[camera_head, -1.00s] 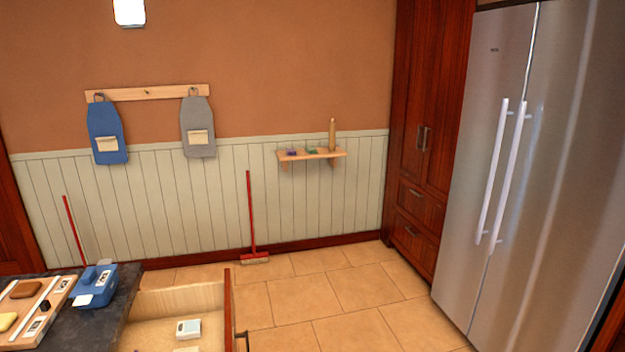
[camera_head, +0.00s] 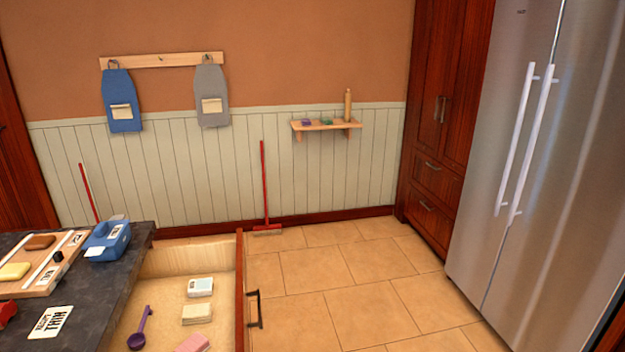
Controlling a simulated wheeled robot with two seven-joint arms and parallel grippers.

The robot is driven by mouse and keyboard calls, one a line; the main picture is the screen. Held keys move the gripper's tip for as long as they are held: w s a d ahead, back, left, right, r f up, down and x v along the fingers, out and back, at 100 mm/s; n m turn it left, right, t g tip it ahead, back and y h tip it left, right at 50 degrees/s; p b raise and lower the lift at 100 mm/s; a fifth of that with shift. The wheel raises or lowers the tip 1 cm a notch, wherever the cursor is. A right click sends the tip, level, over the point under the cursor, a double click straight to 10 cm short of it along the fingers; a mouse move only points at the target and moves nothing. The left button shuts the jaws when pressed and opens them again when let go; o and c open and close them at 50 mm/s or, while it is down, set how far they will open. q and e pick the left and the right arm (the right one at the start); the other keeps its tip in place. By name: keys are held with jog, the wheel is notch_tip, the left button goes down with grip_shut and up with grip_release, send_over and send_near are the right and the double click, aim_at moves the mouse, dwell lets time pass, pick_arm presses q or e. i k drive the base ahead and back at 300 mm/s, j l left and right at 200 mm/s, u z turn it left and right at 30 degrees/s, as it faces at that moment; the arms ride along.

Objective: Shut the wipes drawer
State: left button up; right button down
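An open drawer (camera_head: 239,290) sticks out to the right from under the dark counter, at the bottom left of the head view. It has a reddish wood front with a dark handle (camera_head: 255,308) on its outer side. Inside lie a white pack (camera_head: 200,287) that may be wipes, a cream stack (camera_head: 196,314), a purple scoop (camera_head: 142,328) and a pinkish item (camera_head: 193,343) cut by the picture's edge. The drawer's near end is out of view. Neither of my grippers is in view.
The dark counter (camera_head: 95,305) holds a blue label dispenser (camera_head: 107,240), a wooden board (camera_head: 45,268) and a printed card (camera_head: 49,322). Tiled floor (camera_head: 350,280) is free right of the drawer. A steel fridge (camera_head: 540,180) stands at the right.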

aim_at(161, 283)
jog(key=i+l+u, duration=0.1)
jog(key=l+u, duration=0.9)
